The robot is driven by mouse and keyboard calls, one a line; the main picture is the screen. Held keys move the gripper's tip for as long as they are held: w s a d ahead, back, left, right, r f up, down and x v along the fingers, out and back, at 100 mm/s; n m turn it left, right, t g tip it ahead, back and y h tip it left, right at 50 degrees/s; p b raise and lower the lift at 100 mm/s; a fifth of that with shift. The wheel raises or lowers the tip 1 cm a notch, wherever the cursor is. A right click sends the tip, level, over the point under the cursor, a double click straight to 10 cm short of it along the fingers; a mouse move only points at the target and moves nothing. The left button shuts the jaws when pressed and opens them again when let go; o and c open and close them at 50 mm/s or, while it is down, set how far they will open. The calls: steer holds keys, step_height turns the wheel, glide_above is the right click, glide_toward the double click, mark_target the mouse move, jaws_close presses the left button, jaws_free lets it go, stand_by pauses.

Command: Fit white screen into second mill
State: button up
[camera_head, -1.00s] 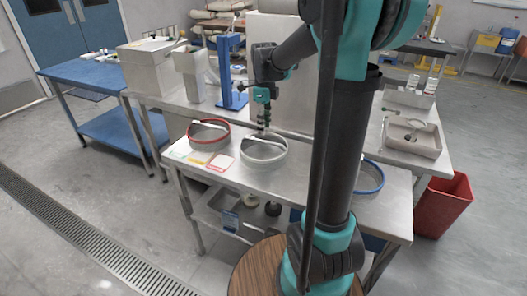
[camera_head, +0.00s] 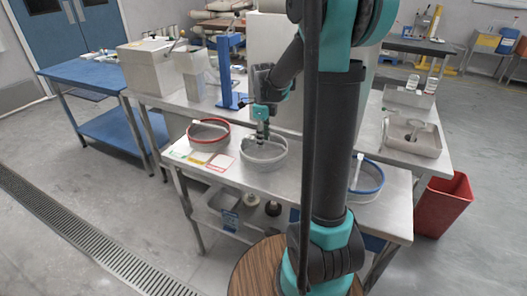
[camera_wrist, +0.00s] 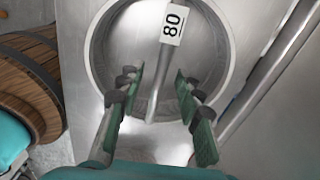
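The white screen (camera_head: 264,154) is a pale round sieve ring in the middle of the steel table. In the wrist view its rim (camera_wrist: 96,52) surrounds a bar handle (camera_wrist: 160,82) with a tag marked 80 (camera_wrist: 173,24). My gripper (camera_head: 262,136) is low over this ring and points down. In the wrist view my gripper (camera_wrist: 160,86) is open, with one finger on each side of the bar. I cannot tell whether the fingers touch it. A pale hopper machine (camera_head: 190,72) stands behind; I cannot tell which machine is the second mill.
A red-rimmed screen (camera_head: 209,134) lies left of the white one, a blue-rimmed screen (camera_head: 367,180) right. Coloured cards (camera_head: 200,157) lie in front. A blue stand (camera_head: 230,70) and a metal tray (camera_head: 412,137) are on the bench behind.

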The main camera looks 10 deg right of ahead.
steer(key=shift+f, duration=0.25)
stand_by(0.3)
steer(key=shift+c, duration=0.6)
jaws_close()
